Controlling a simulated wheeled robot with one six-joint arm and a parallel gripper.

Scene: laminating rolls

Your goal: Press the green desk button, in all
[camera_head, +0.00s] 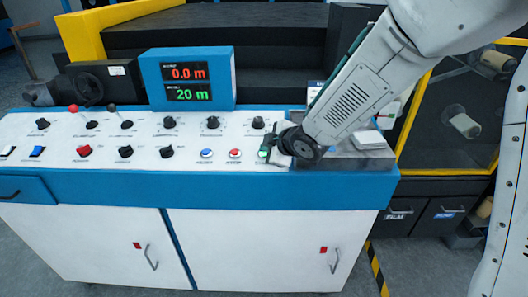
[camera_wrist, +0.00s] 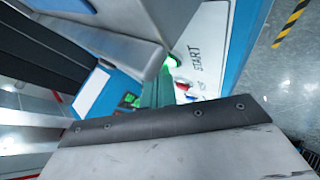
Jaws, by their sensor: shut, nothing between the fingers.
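The green button (camera_head: 262,154) sits at the right end of a row with a red button (camera_head: 235,154) and a blue button (camera_head: 206,153) on the white desk panel. My gripper (camera_head: 269,149) is shut and empty, its tips right at the green button and partly covering it. In the wrist view, a green glow (camera_wrist: 171,62) shows beside my fingers (camera_wrist: 156,88), next to the label START (camera_wrist: 200,58). The red button shows beyond it in that view (camera_wrist: 182,87). I cannot tell whether the tips touch the green button.
A blue display box (camera_head: 187,79) reads 0.0 m in red and 20 m in green. Several black knobs, a red knob (camera_head: 84,151) and small levers stand on the panel to the left. A grey block (camera_head: 360,157) lies right of my gripper.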

